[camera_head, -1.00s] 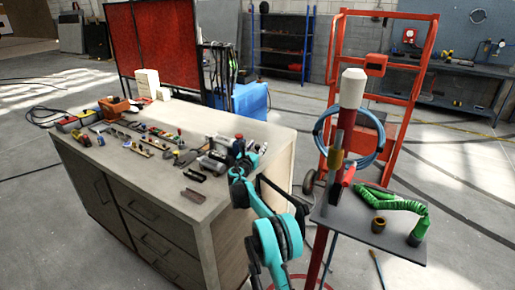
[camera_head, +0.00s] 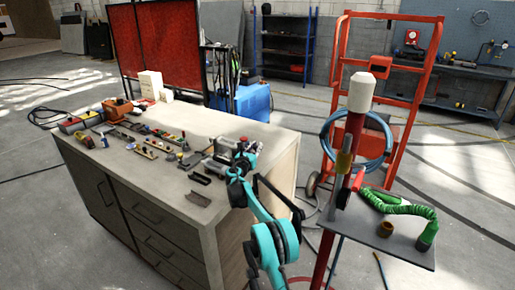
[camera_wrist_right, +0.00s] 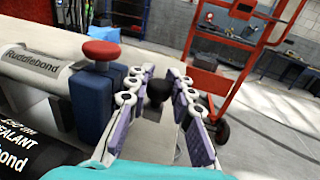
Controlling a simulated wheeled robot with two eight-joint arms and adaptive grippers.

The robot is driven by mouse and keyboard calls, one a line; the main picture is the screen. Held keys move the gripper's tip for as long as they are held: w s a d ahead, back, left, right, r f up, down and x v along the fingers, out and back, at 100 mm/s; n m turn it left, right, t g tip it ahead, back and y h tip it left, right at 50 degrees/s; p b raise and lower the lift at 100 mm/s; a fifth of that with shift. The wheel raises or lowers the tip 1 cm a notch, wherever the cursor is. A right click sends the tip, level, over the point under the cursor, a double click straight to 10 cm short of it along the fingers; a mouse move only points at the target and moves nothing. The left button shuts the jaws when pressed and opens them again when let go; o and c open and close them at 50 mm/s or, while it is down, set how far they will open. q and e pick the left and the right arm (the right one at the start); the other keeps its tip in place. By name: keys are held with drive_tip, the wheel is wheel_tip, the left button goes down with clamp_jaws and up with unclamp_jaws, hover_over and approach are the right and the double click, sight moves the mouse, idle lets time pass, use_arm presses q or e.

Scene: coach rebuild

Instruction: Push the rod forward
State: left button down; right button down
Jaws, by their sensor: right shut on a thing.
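My right gripper (camera_head: 243,150) is at the right end of the workbench top, beside a grey sealant tube. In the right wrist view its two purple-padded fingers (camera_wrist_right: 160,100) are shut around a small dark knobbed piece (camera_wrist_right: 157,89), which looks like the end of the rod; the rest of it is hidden. Just left of the fingers stands a dark blue block (camera_wrist_right: 100,97) with a red knob (camera_wrist_right: 101,50). The grey tube, marked Ruddlebond (camera_wrist_right: 35,72), lies against that block. My left gripper is not in view.
The workbench (camera_head: 222,200) holds several small tools and parts to the left. A red post with a white top (camera_head: 362,92) and a small grey shelf (camera_head: 350,228) stand to the right of my arm. Behind is a red hand truck (camera_head: 398,110).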

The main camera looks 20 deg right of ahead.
drive_tip(key=c, duration=1.6)
unclamp_jaws()
drive_tip(key=shift+w+a, duration=0.1)
drive_tip(key=shift+a, duration=0.05)
drive_tip(key=o, duration=0.3)
drive_tip(key=shift+a, duration=0.1)
drive_tip(key=v, duration=1.1)
drive_tip(key=shift+s+a, duration=0.15)
drive_tip(key=shift+s, duration=0.25)
drive_tip(key=shift+r, duration=0.15)
